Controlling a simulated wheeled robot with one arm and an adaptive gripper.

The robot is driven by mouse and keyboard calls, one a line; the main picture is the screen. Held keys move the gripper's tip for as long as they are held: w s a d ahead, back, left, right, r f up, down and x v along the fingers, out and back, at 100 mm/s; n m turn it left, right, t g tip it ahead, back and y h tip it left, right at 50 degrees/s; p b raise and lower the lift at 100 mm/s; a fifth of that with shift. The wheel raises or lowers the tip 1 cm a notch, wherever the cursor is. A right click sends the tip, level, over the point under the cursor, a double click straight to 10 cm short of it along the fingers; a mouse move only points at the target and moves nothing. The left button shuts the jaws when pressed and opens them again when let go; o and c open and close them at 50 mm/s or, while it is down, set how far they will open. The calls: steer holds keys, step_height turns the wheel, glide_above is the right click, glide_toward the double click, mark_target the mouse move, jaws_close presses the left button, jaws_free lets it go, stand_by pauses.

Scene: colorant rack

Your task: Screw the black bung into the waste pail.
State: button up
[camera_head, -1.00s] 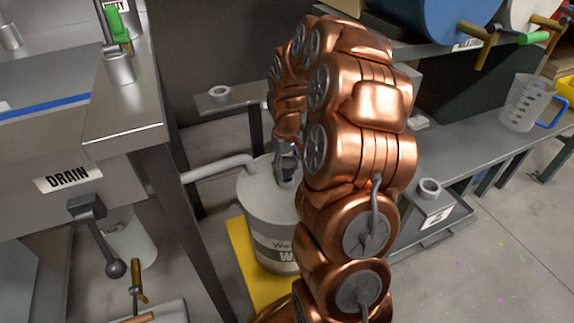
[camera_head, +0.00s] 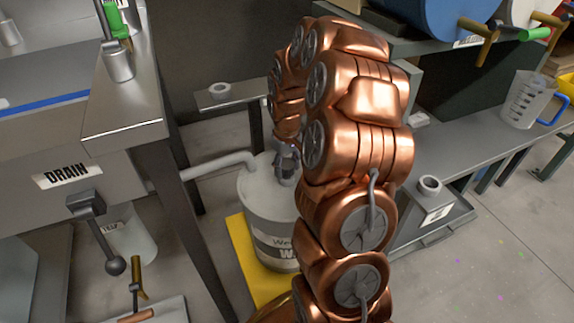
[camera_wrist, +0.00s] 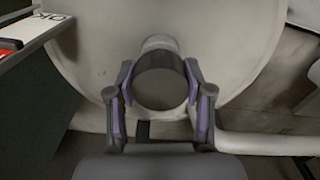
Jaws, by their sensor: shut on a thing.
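The waste pail (camera_head: 258,200) is a pale grey drum with a dark label band, standing behind my arm in the head view. Its round top (camera_wrist: 95,70) fills much of the wrist view. My gripper (camera_wrist: 160,98) is over the pail's top, its two purple-padded fingers shut on the sides of the black bung (camera_wrist: 160,88), a dark round disc seen face on. A pale neck shows just past the bung's far edge. How deep the bung sits in it cannot be told. In the head view my gripper (camera_head: 285,168) is small at the pail's top, and the bung is not clearly visible.
A pale pipe (camera_head: 220,165) joins the pail from the left; it also shows in the wrist view (camera_wrist: 265,143). The pail stands on a yellow mat (camera_head: 240,248). A steel bench with a DRAIN label (camera_head: 68,177) is at left. A shelf with a measuring jug (camera_head: 526,100) is at right.

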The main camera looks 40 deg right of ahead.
steer(key=shift+f, duration=0.5)
steer(key=o, duration=1.2)
steer(key=shift+o, duration=0.2)
